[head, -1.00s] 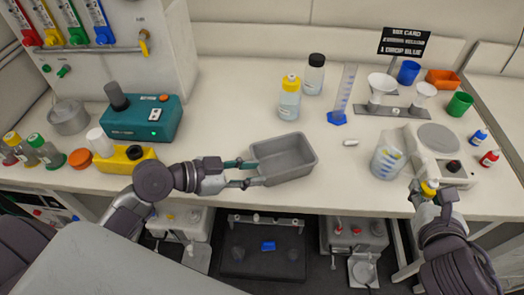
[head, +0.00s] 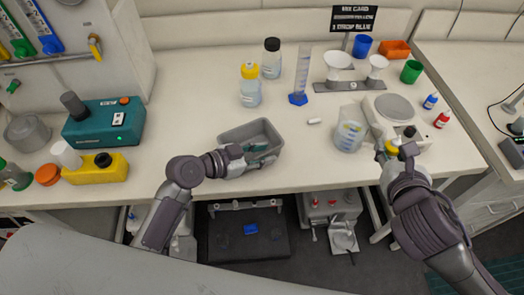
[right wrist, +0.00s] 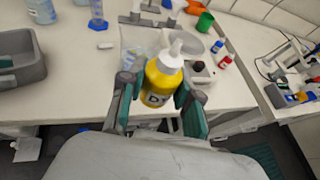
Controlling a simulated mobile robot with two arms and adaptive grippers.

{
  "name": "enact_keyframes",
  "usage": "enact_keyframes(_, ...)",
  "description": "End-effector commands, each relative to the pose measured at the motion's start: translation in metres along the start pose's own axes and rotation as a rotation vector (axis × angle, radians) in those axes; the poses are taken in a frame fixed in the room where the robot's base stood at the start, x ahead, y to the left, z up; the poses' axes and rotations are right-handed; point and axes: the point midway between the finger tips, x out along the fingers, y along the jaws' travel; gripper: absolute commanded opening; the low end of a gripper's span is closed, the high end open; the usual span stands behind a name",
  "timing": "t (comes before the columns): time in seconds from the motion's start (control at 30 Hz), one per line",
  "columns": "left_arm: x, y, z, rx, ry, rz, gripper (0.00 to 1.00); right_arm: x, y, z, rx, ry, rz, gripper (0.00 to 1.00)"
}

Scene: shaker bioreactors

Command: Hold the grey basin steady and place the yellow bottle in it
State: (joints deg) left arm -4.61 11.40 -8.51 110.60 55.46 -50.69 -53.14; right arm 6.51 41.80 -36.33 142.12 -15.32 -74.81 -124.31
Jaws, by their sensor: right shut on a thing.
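The grey basin (head: 232,137) sits near the front edge of the bench. My left gripper (head: 256,160) is at its front wall, with one teal fingertip inside the basin and the other finger outside along the front. The fingers look apart, straddling the wall. The yellow bottle (right wrist: 158,84), with a white nozzle top and a dark-lettered label, is upright between the fingers of my right gripper (right wrist: 160,98), which is shut on it. In the head view only a bit of yellow bottle (head: 392,147) shows at the right gripper, by the bench's front edge.
A clear beaker (head: 350,132) and a balance (head: 394,108) stand near the right gripper. A small white piece (head: 314,121) lies between basin and beaker. A yellow-capped bottle (head: 250,90) and a blue-based cylinder (head: 299,98) stand behind.

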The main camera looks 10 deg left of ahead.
Motion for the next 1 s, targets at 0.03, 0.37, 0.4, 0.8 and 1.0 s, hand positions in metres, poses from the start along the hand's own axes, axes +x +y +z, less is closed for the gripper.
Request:
enact_keyframes(0.03, 0.001, 0.000, 0.000, 0.000, 0.000, 0.000, 0.33, 0.000, 0.000, 0.000, 0.000, 0.000, 0.000, 0.05)
enact_keyframes(0.37, 0.000, 0.000, 0.000, 0.000, 0.000, -0.001, 0.10, 0.000, 0.000, 0.000, 0.000, 0.000, 0.000, 0.05)
enact_keyframes(0.4, 0.000, 0.000, 0.000, 0.000, 0.000, -0.001, 0.03, 0.000, 0.000, 0.000, 0.000, 0.000, 0.000, 0.05)
enact_keyframes(0.8, 0.000, 0.000, 0.000, 0.000, 0.000, -0.001, 0.00, 0.004, 0.011, 0.002, -0.011, -0.003, 0.027, 0.05)
enact_keyframes(1.0, 0.000, 0.000, 0.000, 0.000, 0.000, -0.001, 0.00, 0.026, 0.079, 0.014, -0.086, -0.010, 0.203, 0.05)
